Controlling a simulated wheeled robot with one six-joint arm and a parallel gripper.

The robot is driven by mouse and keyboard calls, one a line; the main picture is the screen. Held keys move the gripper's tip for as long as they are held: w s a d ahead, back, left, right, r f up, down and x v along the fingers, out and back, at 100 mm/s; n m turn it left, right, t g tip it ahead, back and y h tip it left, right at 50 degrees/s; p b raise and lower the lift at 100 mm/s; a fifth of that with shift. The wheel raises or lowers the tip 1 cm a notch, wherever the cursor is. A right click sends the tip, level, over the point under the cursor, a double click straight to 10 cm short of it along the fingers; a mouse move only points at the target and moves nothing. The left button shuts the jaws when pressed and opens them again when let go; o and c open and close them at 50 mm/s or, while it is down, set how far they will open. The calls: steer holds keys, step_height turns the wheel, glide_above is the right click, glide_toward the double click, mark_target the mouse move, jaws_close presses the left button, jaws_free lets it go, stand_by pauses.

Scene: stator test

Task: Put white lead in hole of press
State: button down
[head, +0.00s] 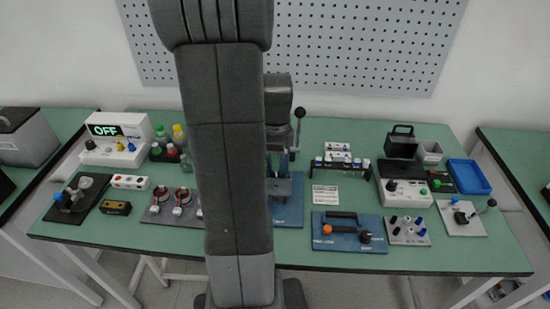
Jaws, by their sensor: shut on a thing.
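A dark press (279,100) with a ball-ended lever stands at the back middle of the green table, on a blue base (290,212). My own grey arm stands in front and covers its left part. The hole of the press cannot be made out. Stators with small white pieces stand on a grey plate (155,216) left of my arm; the arm covers the plate's right part. I cannot tell a white lead for certain. My gripper is not visible, so its place relative to the press is hidden.
The left of the green table (70,222) holds a white box reading OFF (117,138) and several bottles. A pegboard hangs behind.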

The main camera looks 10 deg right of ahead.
mark_target(276, 178)
steer(key=shift+f+b, duration=0.8)
steer(key=shift+f, duration=0.2)
steer(key=shift+f+b, duration=0.55)
steer(key=shift+f, duration=0.3)
stand_by(0.6)
steer(key=shift+f+b, duration=0.65)
steer(key=shift+f, duration=0.25)
steer(key=shift+f, duration=0.1)
steer(key=shift+f+b, duration=0.7)
steer(key=shift+f, duration=0.15)
steer(key=c, duration=1.3)
jaws_free()
